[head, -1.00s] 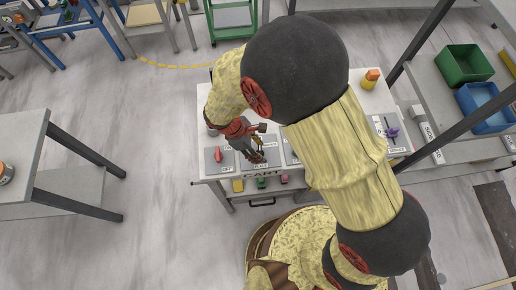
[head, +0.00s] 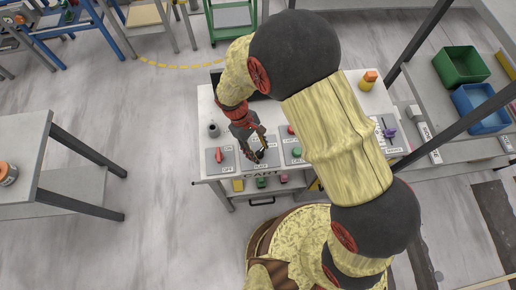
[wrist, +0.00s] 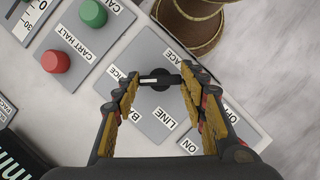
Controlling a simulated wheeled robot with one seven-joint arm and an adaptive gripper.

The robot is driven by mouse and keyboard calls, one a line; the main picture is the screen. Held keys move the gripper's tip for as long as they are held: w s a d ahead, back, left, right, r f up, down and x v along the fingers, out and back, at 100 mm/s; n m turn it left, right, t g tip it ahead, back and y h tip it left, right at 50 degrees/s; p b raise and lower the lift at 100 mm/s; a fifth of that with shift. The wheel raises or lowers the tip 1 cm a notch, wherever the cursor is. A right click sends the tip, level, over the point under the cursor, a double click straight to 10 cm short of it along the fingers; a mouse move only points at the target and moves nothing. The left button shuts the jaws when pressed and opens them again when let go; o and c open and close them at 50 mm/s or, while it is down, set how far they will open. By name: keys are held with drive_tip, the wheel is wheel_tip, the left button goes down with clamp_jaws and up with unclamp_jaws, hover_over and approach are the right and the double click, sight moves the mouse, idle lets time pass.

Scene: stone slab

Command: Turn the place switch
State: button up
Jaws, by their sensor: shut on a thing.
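The place switch is a black rotary knob with a bar handle (wrist: 160,79), on a grey plate (wrist: 146,114) in the wrist view. Labels around it read "LINE" and others partly cut by my fingers; one ends in "ACE". The bar lies nearly level across the picture. My gripper (wrist: 163,76) is shut on the knob, with one finger at each end of the bar. In the head view my gripper (head: 259,153) is down at the front of the white cart panel, and it mostly hides the knob.
A red switch (head: 218,155) sits on a plate left of my gripper. Red (wrist: 55,61) and green (wrist: 93,13) buttons stand beside the switch plate. A purple knob (head: 390,132) and an orange-topped item (head: 368,79) are further right on the panel. My arm covers the panel's middle.

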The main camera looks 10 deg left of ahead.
idle(0.4)
drive_tip(key=o, duration=1.2)
drive_tip(key=v, duration=1.2)
drive_tip(key=shift+d, duration=0.1)
